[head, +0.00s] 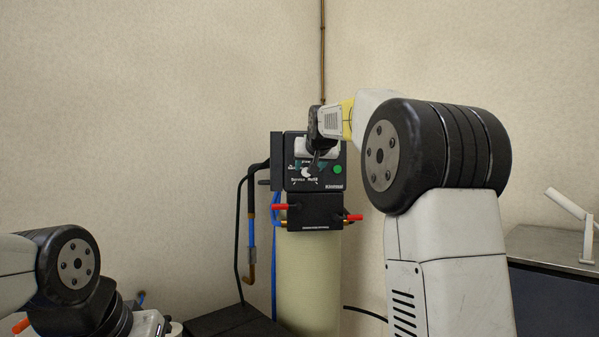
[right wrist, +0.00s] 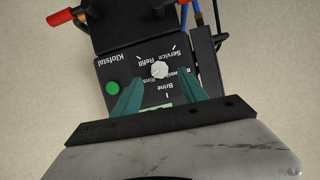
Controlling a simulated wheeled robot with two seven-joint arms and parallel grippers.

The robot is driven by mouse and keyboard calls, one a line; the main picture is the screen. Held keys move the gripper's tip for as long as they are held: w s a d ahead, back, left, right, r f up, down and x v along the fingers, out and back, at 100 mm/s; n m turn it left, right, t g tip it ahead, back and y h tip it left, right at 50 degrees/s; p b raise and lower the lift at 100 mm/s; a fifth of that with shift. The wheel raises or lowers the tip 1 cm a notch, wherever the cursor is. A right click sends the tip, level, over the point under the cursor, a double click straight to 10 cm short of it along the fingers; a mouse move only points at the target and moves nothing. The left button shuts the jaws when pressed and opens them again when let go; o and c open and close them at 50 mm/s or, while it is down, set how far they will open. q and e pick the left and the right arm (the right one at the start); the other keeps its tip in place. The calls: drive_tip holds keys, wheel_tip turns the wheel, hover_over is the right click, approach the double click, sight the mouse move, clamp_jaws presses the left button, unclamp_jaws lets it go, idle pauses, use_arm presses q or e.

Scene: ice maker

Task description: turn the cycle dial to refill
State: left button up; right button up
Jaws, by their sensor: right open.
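The cycle dial (right wrist: 159,70) is a small pale knob on the dark control panel (right wrist: 122,69), with printed labels around it, among them Service, Refill and Brine. It also shows in the head view (head: 306,172), partly covered by my right gripper. I cannot tell which label it points at. My right gripper (right wrist: 160,78) is open, its two teal fingers at either side of the dial. Whether they touch it I cannot tell. In the head view this gripper (head: 307,164) is in front of the panel. My left arm shows at the lower left, but its fingers do not.
A green button (head: 337,169) sits right of the dial. Below the panel are red-handled valves (head: 280,207) and a pale cylindrical tank (head: 308,270). Black and blue hoses hang left of it. A grey-topped counter (head: 550,245) stands at the right.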

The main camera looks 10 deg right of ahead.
drive_tip(key=shift+x, duration=2.35)
drive_tip(key=shift+c, duration=0.4)
clamp_jaws()
